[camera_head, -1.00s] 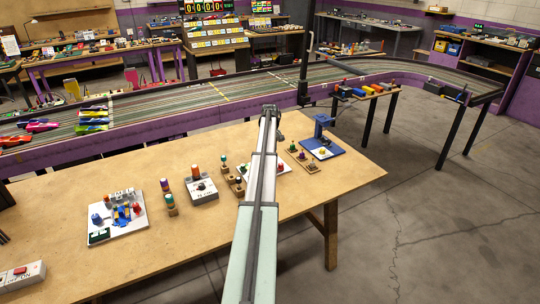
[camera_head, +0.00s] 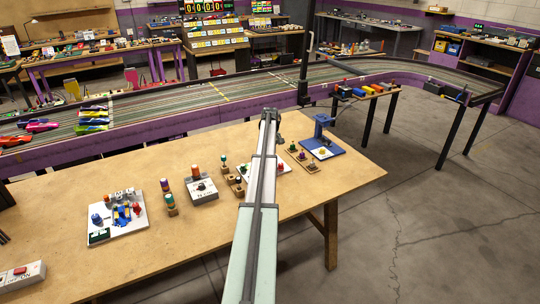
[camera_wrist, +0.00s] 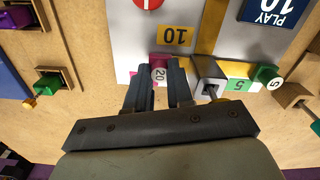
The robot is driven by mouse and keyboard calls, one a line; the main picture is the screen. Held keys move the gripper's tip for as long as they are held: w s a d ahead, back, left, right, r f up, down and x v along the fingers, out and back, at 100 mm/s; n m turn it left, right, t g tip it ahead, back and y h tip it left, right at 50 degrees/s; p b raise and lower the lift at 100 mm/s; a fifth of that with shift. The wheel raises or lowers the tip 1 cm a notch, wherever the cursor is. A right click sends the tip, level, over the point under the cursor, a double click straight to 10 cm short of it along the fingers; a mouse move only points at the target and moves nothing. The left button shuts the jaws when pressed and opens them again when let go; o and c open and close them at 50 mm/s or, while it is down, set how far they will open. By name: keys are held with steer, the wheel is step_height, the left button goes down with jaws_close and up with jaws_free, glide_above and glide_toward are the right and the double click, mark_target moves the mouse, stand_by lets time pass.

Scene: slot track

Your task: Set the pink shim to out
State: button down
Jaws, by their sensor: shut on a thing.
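The pink shim (camera_wrist: 158,64), marked 20, is at the edge of a white board (camera_wrist: 128,40) in the wrist view. My gripper (camera_wrist: 161,76) has its two dark fingers on either side of the shim and is shut on it. A yellow plate marked 10 (camera_wrist: 174,36) lies on the board just beyond the shim. A green piece (camera_wrist: 266,76) beside a tag marked 5 is to the right. In the head view my arm covers the gripper and the shim; part of the board (camera_head: 260,176) shows beside the arm.
A grey slotted block (camera_wrist: 207,76) stands close to the right finger. Wooden blocks with coloured pieces stand around, one with a green piece (camera_wrist: 48,84) at left. A blue stand (camera_head: 320,140) is to the right of my arm. The table front (camera_head: 190,240) is clear.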

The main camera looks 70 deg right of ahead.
steer(key=shift+s+d, duration=1.6)
steer(key=c, duration=1.3)
jaws_free()
steer(key=shift+r, duration=0.15)
steer(key=shift+r, duration=0.3)
step_height(320, 180, up, 13)
